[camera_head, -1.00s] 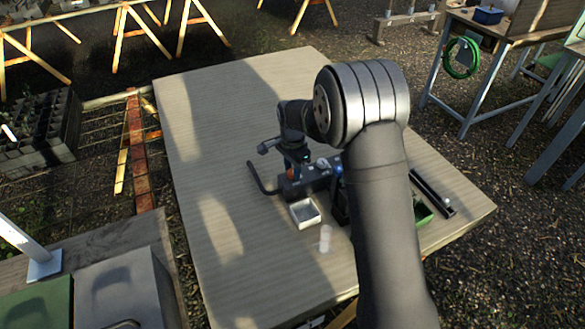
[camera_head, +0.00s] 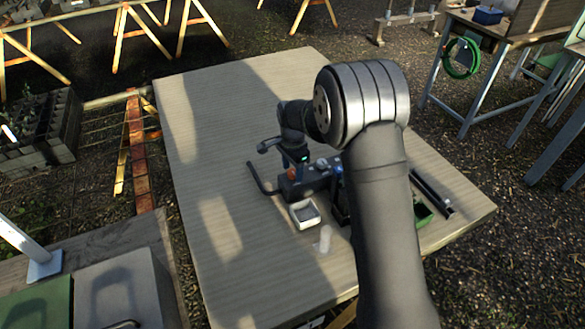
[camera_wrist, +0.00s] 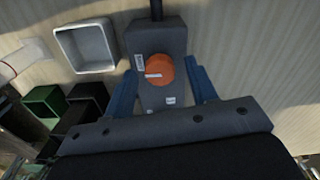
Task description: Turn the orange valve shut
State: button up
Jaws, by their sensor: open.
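The orange valve (camera_wrist: 160,70) is a round knob on a dark grey block (camera_wrist: 158,40) in the wrist view, with a pale mark across it. My gripper (camera_wrist: 160,82) is open, its two blue fingers on either side of the knob, with gaps between fingers and knob. In the head view, a small bit of the orange valve (camera_head: 292,174) shows at the tips of my gripper (camera_head: 296,168), on the dark block (camera_head: 313,182) on the table. My arm hides part of the block's right side there.
A white square tray (camera_head: 304,214) stands in front of the block. A bent dark pipe (camera_head: 262,182) leaves the block at left. A green bin (camera_head: 422,214) and black rails (camera_head: 432,190) are at right. The table's (camera_head: 215,130) left half is clear.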

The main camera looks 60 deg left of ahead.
aim_at(292, 172)
notch_tip(292, 172, up, 18)
jog(key=shift+f, duration=0.25)
dwell(0.4)
notch_tip(292, 172, down, 18)
jog(key=shift+r, duration=0.2)
dwell(0.4)
jog(key=shift+r, duration=0.1)
